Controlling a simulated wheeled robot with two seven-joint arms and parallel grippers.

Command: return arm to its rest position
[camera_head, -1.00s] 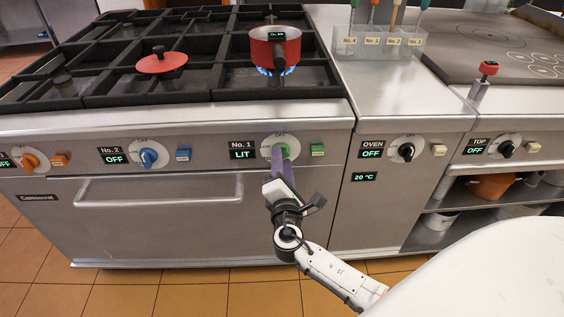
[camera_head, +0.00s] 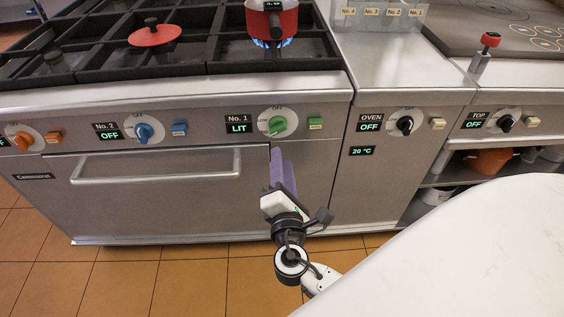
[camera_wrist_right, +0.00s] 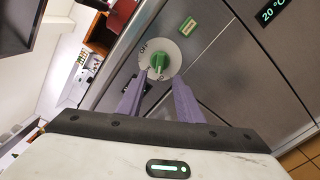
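My right gripper (camera_head: 283,170) is in front of the stove, below the green No. 1 knob (camera_head: 277,123) and apart from it. In the right wrist view its two purple fingers (camera_wrist_right: 158,98) are spread with nothing between them, and the green knob (camera_wrist_right: 159,61) shows beyond the tips. The No. 1 display (camera_head: 238,128) reads LIT, and blue flame burns under the red pot (camera_head: 285,22) on the grate. My left gripper is not in the head view.
The stove front has an oven handle (camera_head: 155,166), a blue No. 2 knob (camera_head: 145,132) and an oven knob (camera_head: 404,123). A white rounded surface (camera_head: 470,250) fills the lower right. The tiled floor (camera_head: 120,275) in front of the stove is clear.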

